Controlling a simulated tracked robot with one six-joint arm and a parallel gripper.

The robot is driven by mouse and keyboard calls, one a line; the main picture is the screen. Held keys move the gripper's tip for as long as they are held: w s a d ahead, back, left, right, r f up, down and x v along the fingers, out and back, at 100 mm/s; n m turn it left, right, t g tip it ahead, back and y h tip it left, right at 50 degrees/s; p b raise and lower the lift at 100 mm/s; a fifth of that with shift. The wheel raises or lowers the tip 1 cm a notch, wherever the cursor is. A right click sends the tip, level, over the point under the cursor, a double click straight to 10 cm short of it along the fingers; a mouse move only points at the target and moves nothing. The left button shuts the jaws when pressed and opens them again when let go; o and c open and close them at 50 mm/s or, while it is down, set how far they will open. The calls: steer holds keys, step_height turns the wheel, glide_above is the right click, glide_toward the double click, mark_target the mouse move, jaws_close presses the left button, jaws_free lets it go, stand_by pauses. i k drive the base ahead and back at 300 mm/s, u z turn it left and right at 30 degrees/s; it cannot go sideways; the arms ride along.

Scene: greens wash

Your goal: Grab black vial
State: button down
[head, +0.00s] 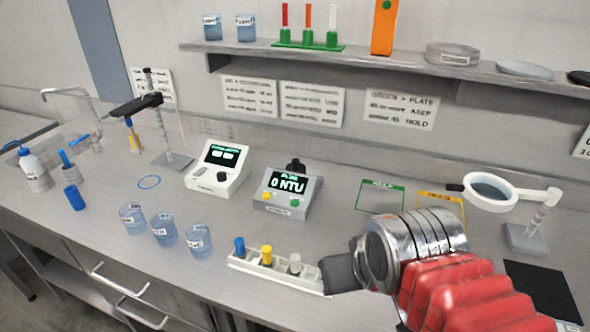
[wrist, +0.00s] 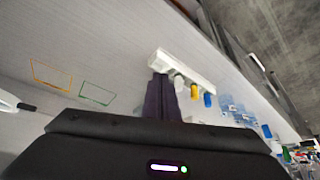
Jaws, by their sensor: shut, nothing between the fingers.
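A white vial rack (head: 270,274) stands near the front edge of the bench. It holds a blue-capped vial (head: 240,247), a yellow-capped vial (head: 266,255) and a white-capped vial (head: 295,263). My gripper (head: 332,273) is shut and empty at the rack's right end. In the wrist view its dark fingers (wrist: 163,97) overlap the end of the rack (wrist: 184,67) beside the white-capped vial. I cannot make out a black vial in the rack; that end is partly hidden by my gripper. A black cap (head: 296,165) shows on the NTU meter.
The grey NTU meter (head: 287,194) and a white meter (head: 217,167) stand behind the rack. Several labelled beakers (head: 165,231) stand left of it. A magnifier (head: 492,192) on a stand and a black mat (head: 541,289) are at right.

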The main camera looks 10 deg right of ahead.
mark_target(295, 161)
steer(key=k, duration=1.35)
steer(key=u, duration=0.7)
steer(key=i, duration=1.5)
steer(key=u, duration=0.05)
